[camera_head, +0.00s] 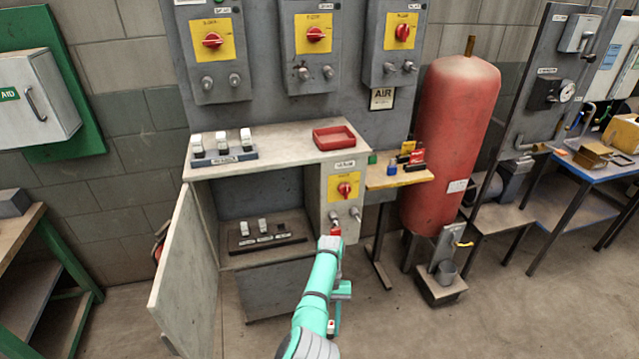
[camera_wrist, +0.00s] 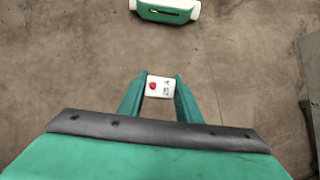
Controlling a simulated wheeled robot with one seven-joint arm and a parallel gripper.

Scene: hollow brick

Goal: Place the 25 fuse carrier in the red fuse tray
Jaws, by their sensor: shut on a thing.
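My gripper (camera_wrist: 160,84) is shut on a small white fuse carrier (camera_wrist: 159,91) with a red dot and a dark marking that seems to read 25 A. In the head view my gripper (camera_head: 332,324) hangs low beside my forearm, over the floor in front of the cabinet; the carrier is barely visible there. The red fuse tray (camera_head: 334,137) lies on the cabinet top, towards its right end, well above and behind my gripper. It looks empty.
A rack (camera_head: 224,157) with three white carriers stands on the left of the cabinet top (camera_head: 283,148). Inside the open cabinet, a dark rack (camera_head: 267,241) holds two carriers at its left. The cabinet door (camera_head: 186,275) stands open. A red tank (camera_head: 450,140) is at right.

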